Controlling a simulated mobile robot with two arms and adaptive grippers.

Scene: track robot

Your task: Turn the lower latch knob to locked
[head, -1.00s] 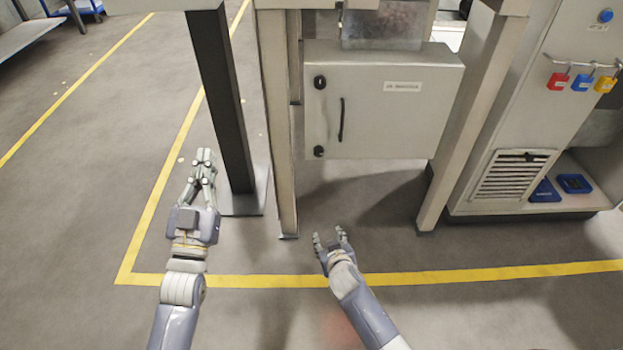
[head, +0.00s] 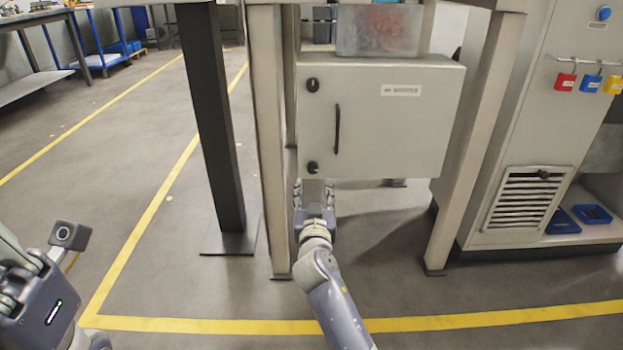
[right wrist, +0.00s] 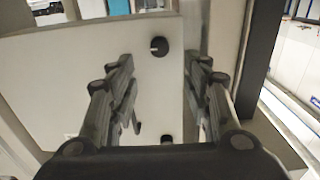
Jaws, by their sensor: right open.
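The lower latch knob (head: 312,167) is a black round knob at the lower left corner of the grey cabinet door (head: 385,130). It also shows in the right wrist view (right wrist: 159,46), upside down, with a small pale mark on its face. The upper knob (head: 312,85) sits above it, and a black bar handle (head: 337,129) is between them, to the right. My right gripper (head: 314,188) is open and empty just below the lower knob; its fingers (right wrist: 160,85) stand either side of the knob's line, apart from it. My left gripper (head: 42,280) is at the lower left, partly cut off, its fingers unclear.
A pale post (head: 268,150) stands close left of the cabinet, and a dark post (head: 212,130) further left. Another leg (head: 475,140) stands at right, beside a machine with coloured padlocks (head: 590,83). The floor in front is open.

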